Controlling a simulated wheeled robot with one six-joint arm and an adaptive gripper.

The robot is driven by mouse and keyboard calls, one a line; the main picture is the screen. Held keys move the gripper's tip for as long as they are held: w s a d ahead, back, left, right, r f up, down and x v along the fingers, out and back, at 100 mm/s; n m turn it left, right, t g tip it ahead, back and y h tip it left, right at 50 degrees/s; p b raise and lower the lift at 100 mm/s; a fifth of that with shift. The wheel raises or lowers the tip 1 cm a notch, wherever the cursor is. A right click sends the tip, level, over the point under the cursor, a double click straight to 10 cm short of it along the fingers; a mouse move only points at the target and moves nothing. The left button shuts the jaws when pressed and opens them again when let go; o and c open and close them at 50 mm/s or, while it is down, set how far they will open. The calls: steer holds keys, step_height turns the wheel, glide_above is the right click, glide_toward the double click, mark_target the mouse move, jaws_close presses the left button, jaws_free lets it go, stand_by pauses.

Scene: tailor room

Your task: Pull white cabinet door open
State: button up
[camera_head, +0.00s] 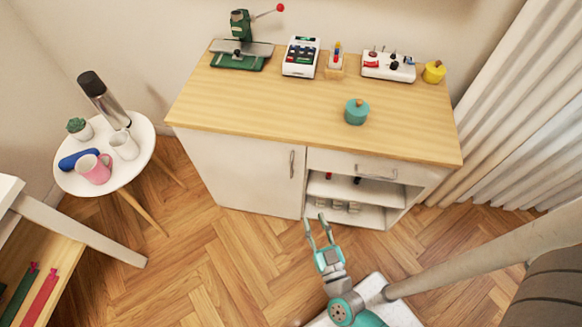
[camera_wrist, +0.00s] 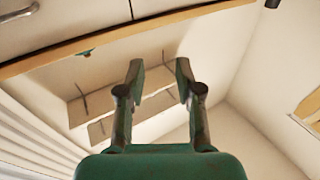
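The white cabinet door (camera_head: 245,172) is the left part of the cabinet front under a wooden top. It looks shut, flush with the front. Its upright metal handle (camera_head: 291,164) is near the door's right edge. My gripper (camera_head: 315,218) is low in front of the cabinet, below and right of the handle, near the open shelves. Its two fingers are spread with nothing between them, apart from the handle. The wrist view also shows my gripper (camera_wrist: 158,68) open and empty. A metal handle piece (camera_wrist: 18,14) shows at its upper left; I cannot tell which handle.
Right of the door are a drawer with a handle (camera_head: 376,173) and open shelves (camera_head: 358,191). The wooden top (camera_head: 270,107) holds several items, including a teal pot (camera_head: 356,111). A round white side table (camera_head: 75,183) stands left. Wooden floor (camera_head: 225,255) before the door is clear.

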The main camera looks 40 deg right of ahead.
mark_target(291, 169)
steer(key=w+d+f+m+g+h, duration=0.1)
steer(key=w+f+m+g+h, duration=0.1)
steer(key=w+f, duration=0.35)
steer(key=w+d+f+m+g+h, duration=0.1)
steer(key=w+f+h, duration=0.15)
steer(key=w, duration=0.55)
steer(key=x, duration=1)
steer(key=shift+w+r, duration=0.3)
jaws_close()
